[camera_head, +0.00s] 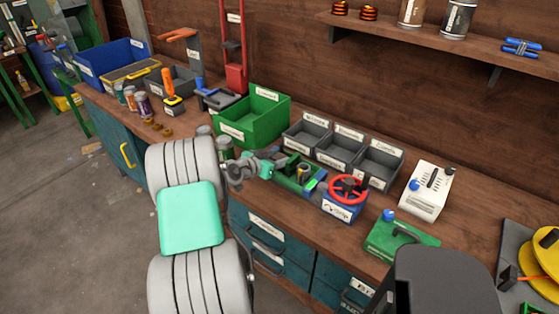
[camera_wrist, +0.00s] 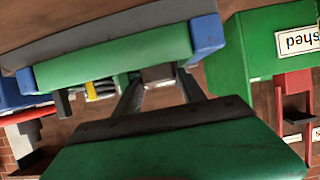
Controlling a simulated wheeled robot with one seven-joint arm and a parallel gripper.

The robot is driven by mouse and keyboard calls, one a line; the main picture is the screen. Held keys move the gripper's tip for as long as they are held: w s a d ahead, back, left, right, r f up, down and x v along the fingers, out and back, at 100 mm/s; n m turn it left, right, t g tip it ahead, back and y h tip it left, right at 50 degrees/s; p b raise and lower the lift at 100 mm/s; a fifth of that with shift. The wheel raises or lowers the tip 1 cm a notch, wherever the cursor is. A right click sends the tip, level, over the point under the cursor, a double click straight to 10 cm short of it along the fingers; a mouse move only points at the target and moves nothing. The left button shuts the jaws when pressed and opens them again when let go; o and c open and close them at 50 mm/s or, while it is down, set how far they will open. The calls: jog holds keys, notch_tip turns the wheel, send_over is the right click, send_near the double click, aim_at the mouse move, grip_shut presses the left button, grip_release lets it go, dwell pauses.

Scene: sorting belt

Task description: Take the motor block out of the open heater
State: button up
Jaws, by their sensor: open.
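The open heater (camera_head: 291,183) is a green housing on the bench left of the clamp. A short upright piece with a dark top (camera_head: 303,172) stands in it; it looks like the motor block, but it is small here. My gripper (camera_head: 276,166) is open at the left end of the heater, and its fingertips are hard to make out against the green. In the wrist view, green walls with grey edges and a blue corner piece (camera_wrist: 207,35) fill much of the picture. A grey-brown block (camera_wrist: 157,73) shows between dark bars, and I cannot tell if it is touched.
The clamp (camera_head: 343,206) with its red wheel stands just right of the heater. Grey bins (camera_head: 340,150) stand behind it, and a large green bin (camera_head: 237,127) is behind left. A green part with a black handle (camera_head: 401,243) and a white box (camera_head: 424,197) lie to the right.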

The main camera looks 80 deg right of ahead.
jog(key=shift+c, duration=0.4)
grip_shut()
jog(key=shift+d, duration=0.1)
